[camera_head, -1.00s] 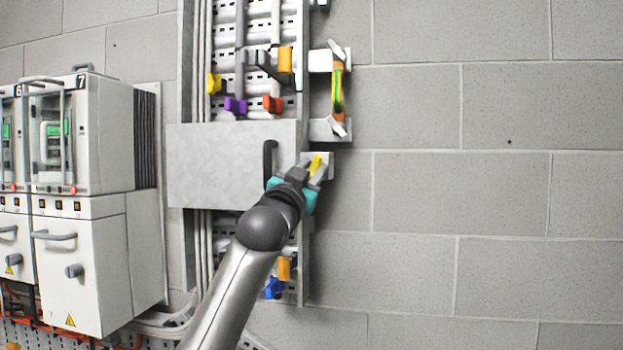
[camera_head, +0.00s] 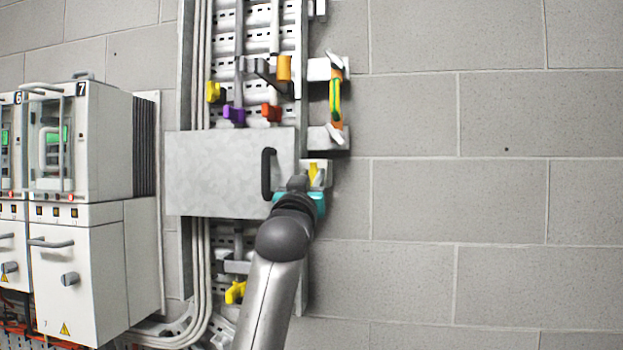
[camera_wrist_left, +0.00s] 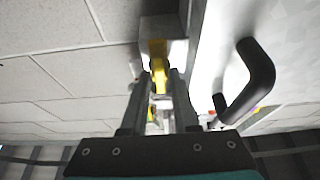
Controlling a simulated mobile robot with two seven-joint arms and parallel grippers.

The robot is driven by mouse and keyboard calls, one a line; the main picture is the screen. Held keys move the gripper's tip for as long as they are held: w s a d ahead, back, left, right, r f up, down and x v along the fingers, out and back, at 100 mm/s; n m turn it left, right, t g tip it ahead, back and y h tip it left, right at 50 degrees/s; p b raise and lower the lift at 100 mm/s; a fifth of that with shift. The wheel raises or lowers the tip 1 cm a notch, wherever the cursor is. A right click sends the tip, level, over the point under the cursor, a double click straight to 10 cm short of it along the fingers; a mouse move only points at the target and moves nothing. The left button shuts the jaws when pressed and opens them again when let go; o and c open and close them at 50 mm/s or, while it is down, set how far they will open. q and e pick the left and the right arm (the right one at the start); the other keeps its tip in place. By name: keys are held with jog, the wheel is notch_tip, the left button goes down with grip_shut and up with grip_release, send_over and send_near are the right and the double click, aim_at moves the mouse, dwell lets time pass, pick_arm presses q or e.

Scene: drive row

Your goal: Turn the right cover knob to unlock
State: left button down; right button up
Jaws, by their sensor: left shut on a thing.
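A grey metal cover plate (camera_head: 215,175) with a black handle (camera_head: 267,175) spans the wall rack. At its right edge is the small yellow cover knob (camera_head: 314,173) on a pale bracket. My left gripper (camera_head: 308,186) reaches up from below and is shut on this knob, partly hiding it. In the left wrist view the yellow knob (camera_wrist_left: 158,50) sits between the fingertips of the left gripper (camera_wrist_left: 163,76), and the black handle (camera_wrist_left: 250,80) is close to the right. In the head view the knob looks about upright. My right gripper is not in view.
Above the cover are purple (camera_head: 234,115), red-orange (camera_head: 271,112) and yellow (camera_head: 214,92) knobs. A green-yellow bar (camera_head: 335,98) is on brackets at upper right. White cabinets (camera_head: 85,150) stand at left. The block wall (camera_head: 460,200) at right is clear.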

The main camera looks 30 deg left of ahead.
pick_arm(q)
jog(key=c, duration=0.9)
grip_release()
jog(key=shift+o, duration=0.2)
jog(key=b+v, duration=0.3)
jog(key=v, duration=1.2)
jog(key=shift+f, duration=0.15)
jog(key=shift+s, duration=0.1)
